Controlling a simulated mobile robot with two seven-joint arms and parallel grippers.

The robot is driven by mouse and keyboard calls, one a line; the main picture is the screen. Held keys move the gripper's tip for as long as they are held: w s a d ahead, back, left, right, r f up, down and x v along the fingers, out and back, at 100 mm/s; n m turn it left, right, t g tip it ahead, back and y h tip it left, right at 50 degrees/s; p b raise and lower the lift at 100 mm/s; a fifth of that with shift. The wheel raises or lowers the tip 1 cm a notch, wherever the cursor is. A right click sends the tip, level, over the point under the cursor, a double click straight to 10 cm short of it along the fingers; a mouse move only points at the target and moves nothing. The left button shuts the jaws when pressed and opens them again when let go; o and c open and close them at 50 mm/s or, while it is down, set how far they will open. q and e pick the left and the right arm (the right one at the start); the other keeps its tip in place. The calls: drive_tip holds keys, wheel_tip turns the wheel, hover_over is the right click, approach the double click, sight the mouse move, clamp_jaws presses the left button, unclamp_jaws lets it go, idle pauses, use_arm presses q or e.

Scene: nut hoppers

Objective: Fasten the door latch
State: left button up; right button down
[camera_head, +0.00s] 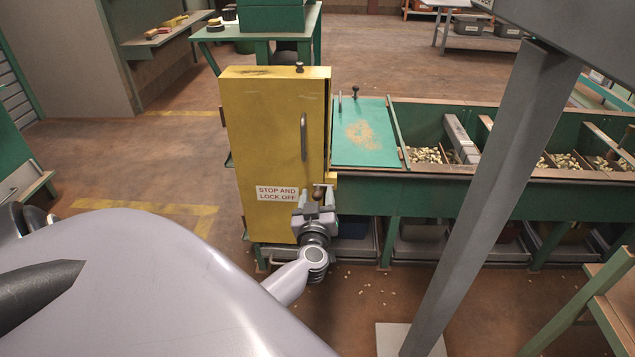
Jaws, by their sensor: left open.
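A yellow cabinet door (262,140) stands upright at the left end of the green hopper bench. It carries a grey vertical handle (304,136) and a white sign (276,194) reading STOP AND LOCK OFF. A small brown knob (317,193), apparently part of the latch, sits at the door's lower right edge. My left gripper (318,190) is open, with its fingers pointing at the door edge around or just in front of this knob. Whether it touches the knob I cannot tell. The gripper hides the rest of the latch. My right gripper is out of view.
A green lid (365,132) with wood crumbs lies right of the cabinet. Hopper bins with nuts (426,155) extend further right. A grey post (490,190) stands in the right foreground. A green table (258,33) stands behind.

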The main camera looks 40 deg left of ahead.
sight(317, 199)
use_arm(q)
drive_tip(key=p+v, duration=0.2)
drive_tip(key=v, duration=0.3)
drive_tip(key=shift+s+d+r, duration=0.1)
drive_tip(key=shift+s, duration=0.05)
drive_tip(key=shift+s+d, duration=0.45)
drive_tip(key=shift+s, duration=0.05)
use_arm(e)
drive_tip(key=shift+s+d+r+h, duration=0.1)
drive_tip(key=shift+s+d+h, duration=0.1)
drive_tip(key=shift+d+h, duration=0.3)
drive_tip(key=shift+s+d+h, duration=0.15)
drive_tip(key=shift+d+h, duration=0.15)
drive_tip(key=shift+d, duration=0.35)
